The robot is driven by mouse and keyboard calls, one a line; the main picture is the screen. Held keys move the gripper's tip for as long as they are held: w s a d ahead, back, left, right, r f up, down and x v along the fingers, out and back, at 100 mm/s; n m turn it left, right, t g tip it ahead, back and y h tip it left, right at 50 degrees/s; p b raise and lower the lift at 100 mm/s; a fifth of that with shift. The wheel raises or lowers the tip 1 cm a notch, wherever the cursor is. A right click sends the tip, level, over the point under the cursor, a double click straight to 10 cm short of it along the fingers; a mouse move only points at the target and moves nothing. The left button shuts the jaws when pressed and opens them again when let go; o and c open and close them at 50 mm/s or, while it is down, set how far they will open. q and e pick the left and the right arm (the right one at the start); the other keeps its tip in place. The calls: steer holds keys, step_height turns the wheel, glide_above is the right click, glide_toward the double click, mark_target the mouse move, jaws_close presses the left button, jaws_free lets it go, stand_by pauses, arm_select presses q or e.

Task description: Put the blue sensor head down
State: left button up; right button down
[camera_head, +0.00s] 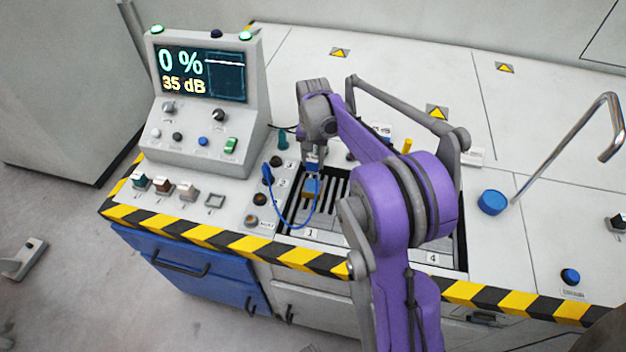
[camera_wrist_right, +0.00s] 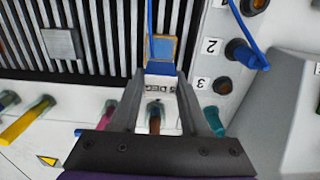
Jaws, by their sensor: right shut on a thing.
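The blue sensor head (camera_head: 312,187) has a tan front face and a blue cable. My right gripper (camera_head: 313,166) is shut on it from above and holds it over the left part of the slotted grate (camera_head: 295,215). In the right wrist view the sensor head (camera_wrist_right: 162,52) sits between the two fingertips of my right gripper (camera_wrist_right: 161,76), with the dark slats behind it. I cannot tell whether it touches the slats. The cable loops to a blue plug (camera_head: 267,173) in the socket marked 2; the plug also shows in the wrist view (camera_wrist_right: 245,53). My left gripper is not in view.
A console (camera_head: 205,100) reading 0 % and 35 dB stands left of the grate. Several coloured probes, including a teal one (camera_wrist_right: 215,117) and a yellow one (camera_wrist_right: 25,122), stand behind the grate. A square grey block (camera_wrist_right: 62,43) lies on the slats. A bent metal pipe (camera_head: 575,140) rises at right.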

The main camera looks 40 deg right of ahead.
mark_target(312, 167)
step_height(312, 167, down, 3)
steer(key=shift+a, duration=0.1)
steer(key=shift+f, duration=2.15)
steer(key=shift+f+b, duration=0.15)
steer(key=shift+b, duration=0.15)
steer(key=shift+c, duration=2)
jaws_free()
